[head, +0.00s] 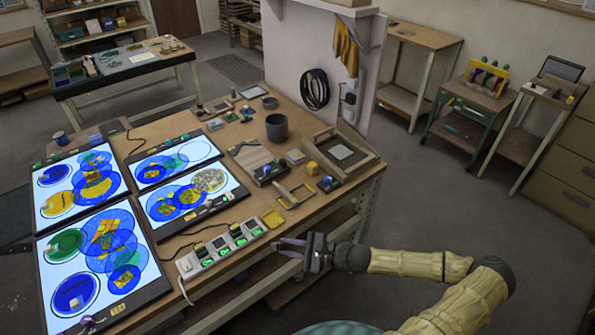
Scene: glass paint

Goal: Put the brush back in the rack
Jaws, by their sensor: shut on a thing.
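My gripper (293,247) is just off the front right edge of the workbench (222,134), near the right end of the power strip. It is shut on a thin thing that I take to be the brush; the brush is too small and too much covered by the fingers to make out its shape or tilt. I cannot pick out the brush rack for certain. A yellow upright holder (485,79) stands on a green cart at the back right, but I cannot tell whether it is the rack.
Lit panels with coloured glass discs (100,250) fill the bench's left side. A power strip (222,249) lies along its front edge. The floor at right is clear.

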